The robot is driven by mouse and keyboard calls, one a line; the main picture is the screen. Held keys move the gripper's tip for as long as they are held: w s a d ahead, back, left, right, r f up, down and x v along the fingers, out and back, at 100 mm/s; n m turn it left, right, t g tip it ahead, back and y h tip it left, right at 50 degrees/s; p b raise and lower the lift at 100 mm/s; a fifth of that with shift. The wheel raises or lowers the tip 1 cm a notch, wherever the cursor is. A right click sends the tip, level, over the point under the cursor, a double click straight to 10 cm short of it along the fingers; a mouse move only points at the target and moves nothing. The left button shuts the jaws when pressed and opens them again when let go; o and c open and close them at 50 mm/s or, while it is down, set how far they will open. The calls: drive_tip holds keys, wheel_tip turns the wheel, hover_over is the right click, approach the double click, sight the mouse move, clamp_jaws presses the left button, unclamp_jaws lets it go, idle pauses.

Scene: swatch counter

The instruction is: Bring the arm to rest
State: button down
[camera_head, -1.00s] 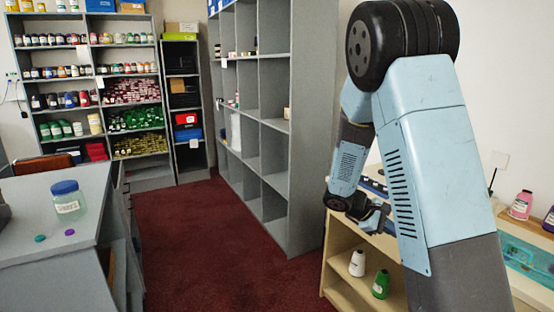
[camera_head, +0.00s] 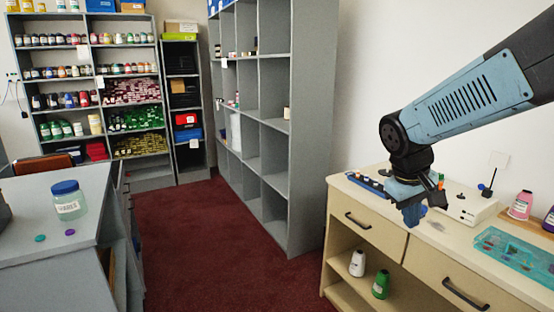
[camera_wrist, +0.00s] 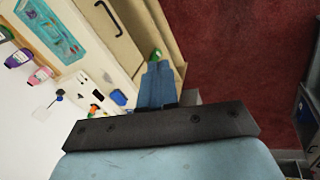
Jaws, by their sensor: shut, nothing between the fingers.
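My gripper (camera_head: 413,208) hangs at the end of my arm, pointing down, over the front edge of the wooden cabinet (camera_head: 398,240) at the right in the head view. Its blue fingers are closed together and hold nothing. My arm reaches in from the upper right of the head view.
A tall grey shelf (camera_head: 305,150) stands left. Red carpet is clear.

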drive_tip(key=s+a+r+m+t+y, duration=0.2)
drive_tip(key=s+a+r+t+y, duration=0.1)
drive_tip(key=s, duration=0.6)
wheel_tip(320, 180, up, 4)
drive_tip(key=shift+s+a+f+m+t, duration=0.3)
drive_tip(key=shift+a+t, duration=0.2)
drive_tip(key=shift+a, duration=0.75)
